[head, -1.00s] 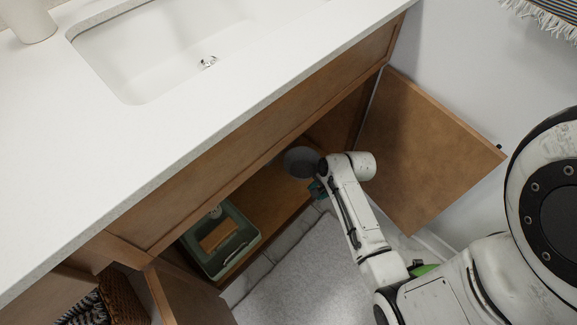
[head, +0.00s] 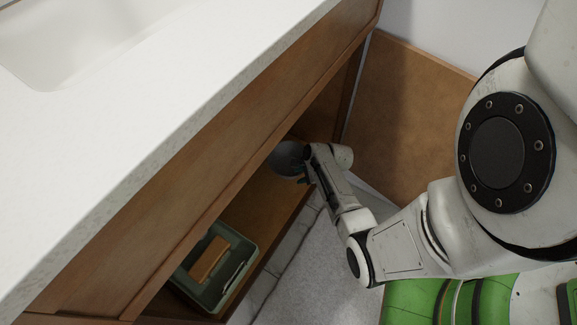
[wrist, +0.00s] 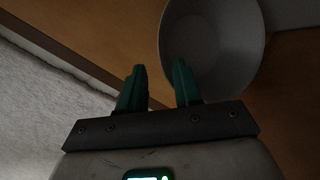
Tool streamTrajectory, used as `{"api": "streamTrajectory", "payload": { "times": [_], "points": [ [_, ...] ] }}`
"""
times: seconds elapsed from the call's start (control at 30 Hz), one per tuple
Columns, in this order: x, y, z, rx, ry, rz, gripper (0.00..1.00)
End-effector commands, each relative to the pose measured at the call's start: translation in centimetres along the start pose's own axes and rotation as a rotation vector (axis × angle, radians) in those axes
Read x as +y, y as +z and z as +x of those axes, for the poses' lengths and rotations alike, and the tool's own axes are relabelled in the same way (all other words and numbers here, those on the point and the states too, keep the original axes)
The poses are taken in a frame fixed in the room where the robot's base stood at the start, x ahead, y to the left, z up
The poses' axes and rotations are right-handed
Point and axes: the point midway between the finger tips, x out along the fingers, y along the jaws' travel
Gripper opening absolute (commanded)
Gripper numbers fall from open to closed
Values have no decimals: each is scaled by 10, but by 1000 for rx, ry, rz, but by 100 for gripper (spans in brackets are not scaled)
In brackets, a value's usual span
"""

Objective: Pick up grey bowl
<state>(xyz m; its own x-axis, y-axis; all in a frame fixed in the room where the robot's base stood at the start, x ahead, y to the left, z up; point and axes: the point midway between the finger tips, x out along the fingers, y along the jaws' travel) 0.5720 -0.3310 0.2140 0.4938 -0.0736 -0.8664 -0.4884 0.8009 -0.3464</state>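The grey bowl (head: 284,158) is inside the open cabinet under the counter, toward its far end. In the wrist view the bowl (wrist: 222,45) fills the upper right, with its opening facing the camera. My gripper (wrist: 159,66) is open, its two teal fingers apart. In the picture the bowl's left rim lies between the fingers: the right finger overlaps the bowl and the left one is outside it. I cannot tell whether either finger touches it. In the head view my wrist partly hides the bowl and most of the gripper.
A green tray (head: 241,262) with a wooden-brown item (head: 208,259) sits nearer in the cabinet. The white countertop (head: 150,130) overhangs the cabinet. An open wooden door (head: 405,110) stands beyond my arm. Grey carpet (head: 318,270) lies in front.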

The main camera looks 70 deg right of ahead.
Motion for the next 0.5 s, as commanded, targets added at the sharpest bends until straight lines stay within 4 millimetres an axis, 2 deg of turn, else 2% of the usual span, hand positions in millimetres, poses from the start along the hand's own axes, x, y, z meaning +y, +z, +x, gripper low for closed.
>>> {"api": "streamTrajectory", "payload": {
  "times": [0.3,0.5],
  "points": [
    [-5,1,40,1,1,-2,34],
    [-6,3,50,1,0,-2,34]
  ]
}}
